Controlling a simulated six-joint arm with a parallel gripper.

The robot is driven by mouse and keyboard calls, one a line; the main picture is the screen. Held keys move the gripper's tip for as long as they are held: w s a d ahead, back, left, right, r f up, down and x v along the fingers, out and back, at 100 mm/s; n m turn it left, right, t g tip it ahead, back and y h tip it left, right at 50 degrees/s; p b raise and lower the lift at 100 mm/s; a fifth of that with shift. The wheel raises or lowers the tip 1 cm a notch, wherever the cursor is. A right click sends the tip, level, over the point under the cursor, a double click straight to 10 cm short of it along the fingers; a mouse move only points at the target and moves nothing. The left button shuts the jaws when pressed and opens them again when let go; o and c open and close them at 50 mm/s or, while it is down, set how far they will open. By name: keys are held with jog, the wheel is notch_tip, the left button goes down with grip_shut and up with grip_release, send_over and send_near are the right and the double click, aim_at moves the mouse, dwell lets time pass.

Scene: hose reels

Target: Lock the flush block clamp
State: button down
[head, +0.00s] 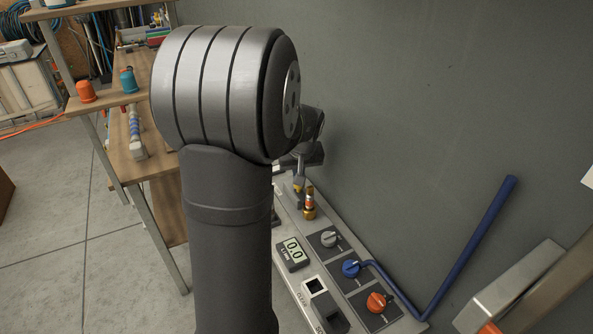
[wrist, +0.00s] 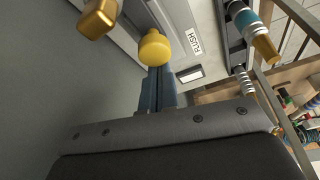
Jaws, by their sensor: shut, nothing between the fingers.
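In the wrist view my gripper (wrist: 157,72) is shut, its blue-grey fingers together and nothing between them. A yellow rounded knob (wrist: 155,47), seemingly the clamp's handle end, is right at the fingertips; I cannot tell whether they touch. A white FLUSH label (wrist: 192,41) is on the grey panel beyond it. A brass fitting (wrist: 97,18) is at upper left. The clamp's base and whether it is locked cannot be made out. In the head view my arm hides much of the area; a brass fitting with an orange band (head: 309,201) stands on the panel beside my gripper.
The grey panel (head: 283,215) runs along the wall, with grey (head: 329,239), blue (head: 351,268) and orange (head: 377,301) knobs and a display reading 0.0 (head: 292,252). A blue bent bar (head: 470,245) rises at right. A wooden shelf (head: 130,165) stands left; open floor lies before it.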

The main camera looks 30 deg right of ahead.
jog(key=shift+f, duration=0.15)
jog(key=w, duration=0.1)
jog(key=w+d, duration=0.1)
jog(key=w, duration=0.1)
jog(key=shift+w, duration=0.25)
jog(key=d+v, duration=0.1)
jog(key=v, duration=0.9)
jog(key=shift+w+a, duration=0.2)
jog(key=shift+a, duration=0.3)
jog(key=x, duration=0.8)
jog(key=shift+w+f, duration=0.1)
jog(key=shift+f, duration=0.05)
jog(key=w, duration=0.1)
jog(key=w+f, duration=0.1)
jog(key=w, duration=0.1)
jog(key=shift+w+f, duration=0.15)
jog(key=shift+f, duration=0.1)
jog(key=shift+w+d+r, duration=0.1)
jog(key=shift+w, duration=0.2)
jog(key=shift+v, duration=1)
